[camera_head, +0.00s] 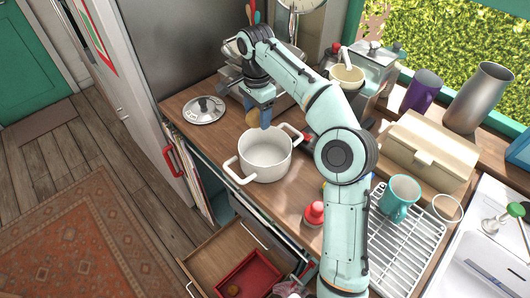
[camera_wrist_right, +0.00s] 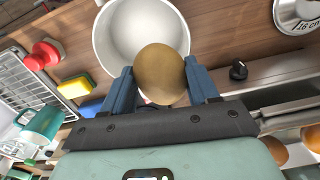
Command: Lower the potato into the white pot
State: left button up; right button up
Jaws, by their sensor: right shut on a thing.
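The white pot (camera_head: 265,160) stands on the wooden counter with its two handles out to the sides and its inside bare where it shows. My right gripper (camera_head: 263,118) hangs just behind and above the pot's far rim, fingers pointing down. In the right wrist view, the gripper (camera_wrist_right: 161,85) is shut on the brown potato (camera_wrist_right: 160,72), one blue finger on each side. The white pot (camera_wrist_right: 118,45) lies beyond the potato there, and the potato overlaps part of its opening. My left gripper is not in view.
A metal lid (camera_head: 204,110) lies on the counter left of the pot. A red-topped shaker (camera_head: 314,213), a wire rack (camera_head: 405,240) and a teal mug (camera_head: 400,197) are to the right. An open drawer with a red tray (camera_head: 248,277) juts out below.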

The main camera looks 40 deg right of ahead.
jog(key=shift+f, duration=0.1)
dwell(0.4)
jog(key=shift+s+f+b, duration=0.1)
jog(key=shift+f+b, duration=0.35)
jog(key=shift+f, duration=0.6)
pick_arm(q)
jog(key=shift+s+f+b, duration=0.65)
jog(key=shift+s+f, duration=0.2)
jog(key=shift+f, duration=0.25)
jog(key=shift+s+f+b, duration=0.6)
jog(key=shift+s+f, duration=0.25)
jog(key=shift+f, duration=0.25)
pick_arm(e)
jog(key=shift+f, duration=2.9)
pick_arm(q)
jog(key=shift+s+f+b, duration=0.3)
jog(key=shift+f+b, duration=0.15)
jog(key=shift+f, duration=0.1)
pick_arm(e)
jog(key=shift+f, duration=0.95)
jog(key=o, duration=1.2)
notch_tip(320, 180, up, 13)
jog(key=p, duration=0.5)
jog(key=shift+r, duration=0.2)
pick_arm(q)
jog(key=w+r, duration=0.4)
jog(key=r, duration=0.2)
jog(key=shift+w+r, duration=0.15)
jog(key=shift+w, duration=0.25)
